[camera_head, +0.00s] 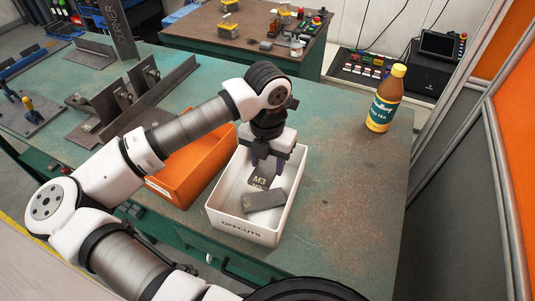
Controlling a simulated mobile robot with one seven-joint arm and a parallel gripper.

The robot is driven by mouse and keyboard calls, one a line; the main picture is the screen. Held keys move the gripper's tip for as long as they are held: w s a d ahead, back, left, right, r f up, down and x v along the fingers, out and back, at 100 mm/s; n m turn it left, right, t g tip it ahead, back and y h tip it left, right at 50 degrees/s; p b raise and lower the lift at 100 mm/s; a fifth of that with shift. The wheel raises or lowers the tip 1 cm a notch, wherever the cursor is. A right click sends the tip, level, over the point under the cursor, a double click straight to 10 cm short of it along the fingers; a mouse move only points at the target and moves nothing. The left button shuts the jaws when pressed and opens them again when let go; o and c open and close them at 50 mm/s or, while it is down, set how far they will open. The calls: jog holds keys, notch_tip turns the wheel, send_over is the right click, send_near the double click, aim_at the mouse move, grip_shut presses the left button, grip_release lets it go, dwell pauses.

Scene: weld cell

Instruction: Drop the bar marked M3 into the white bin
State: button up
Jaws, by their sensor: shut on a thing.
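The white bin (276,229), marked OFFCUTS on its front wall, stands on the green table. My gripper (267,166) points down over the far part of the bin and is shut on the dark bar marked M3 (259,181). The M3 marking faces the camera. The bar is over or within the bin's opening, but I cannot tell its exact height above the floor of the bin. Another dark grey bar (264,200) lies inside the bin, nearer the front. The fingers partly hide the top of the M3 bar.
An orange bin (190,170) stands directly left of the white bin. A tea bottle (384,100) stands upright at the table's far right. Dark steel angle pieces (150,95) lie at the left. The green table (345,190) is clear to the right of the white bin.

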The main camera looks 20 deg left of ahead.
aim_at(267, 167)
jog(key=shift+f, duration=0.25)
jog(key=o, duration=1.1)
jog(key=shift+c, duration=0.2)
notch_tip(267, 167, up, 14)
jog(key=b, duration=0.2)
jog(key=shift+b, duration=0.3)
jog(key=shift+f, duration=0.1)
